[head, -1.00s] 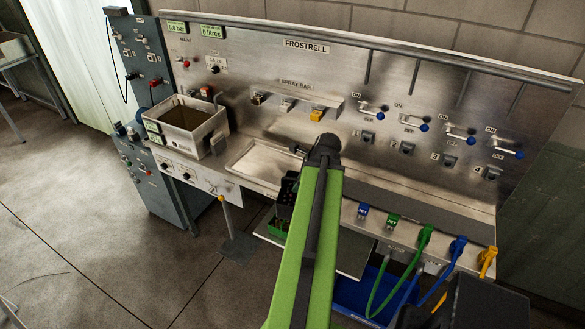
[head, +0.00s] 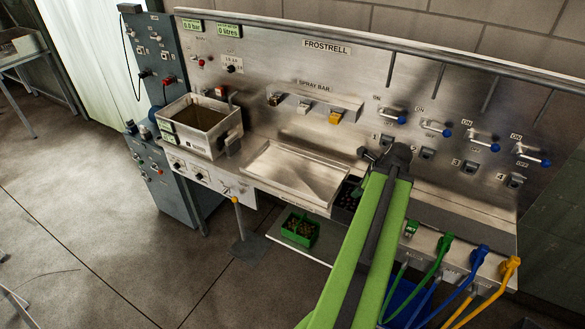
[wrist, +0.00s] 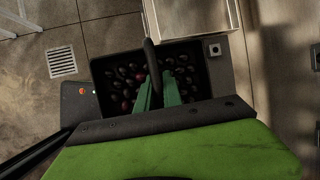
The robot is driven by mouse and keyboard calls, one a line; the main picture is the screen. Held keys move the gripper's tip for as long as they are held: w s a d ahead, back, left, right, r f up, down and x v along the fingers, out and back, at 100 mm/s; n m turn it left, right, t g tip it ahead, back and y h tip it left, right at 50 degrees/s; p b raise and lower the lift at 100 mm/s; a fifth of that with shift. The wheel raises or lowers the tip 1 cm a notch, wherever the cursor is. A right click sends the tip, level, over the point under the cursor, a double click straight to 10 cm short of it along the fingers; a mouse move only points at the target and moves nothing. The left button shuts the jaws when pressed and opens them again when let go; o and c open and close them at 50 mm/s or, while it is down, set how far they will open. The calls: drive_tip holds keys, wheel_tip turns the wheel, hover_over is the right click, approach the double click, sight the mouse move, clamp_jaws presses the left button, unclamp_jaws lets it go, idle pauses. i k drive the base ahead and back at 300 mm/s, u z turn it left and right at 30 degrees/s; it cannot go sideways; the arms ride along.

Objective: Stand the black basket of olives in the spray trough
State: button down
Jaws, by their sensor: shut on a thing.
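The black basket (wrist: 110,72) is full of dark round olives and has a raised bar across its middle. In the wrist view my gripper (wrist: 157,92) has its green fingers closed at that bar. In the head view the black basket (head: 346,196) shows only partly, left of my arm, which hides the rest and the fingers. It is by the front right corner of the spray trough (head: 285,182), a shallow metal tray on the bench. The trough looks empty, and part of its edge (wrist: 234,14) shows at the top of the wrist view.
A green basket (head: 300,232) with contents stands on a low shelf (head: 282,238) under the bench. A deep metal tub (head: 195,118) stands left of the trough. Blue-handled valves (head: 401,119) line the back panel. Coloured hoses (head: 470,270) hang at the front right.

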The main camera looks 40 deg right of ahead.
sight(295, 170)
drive_tip(key=i, duration=0.95)
drive_tip(key=z, duration=0.05)
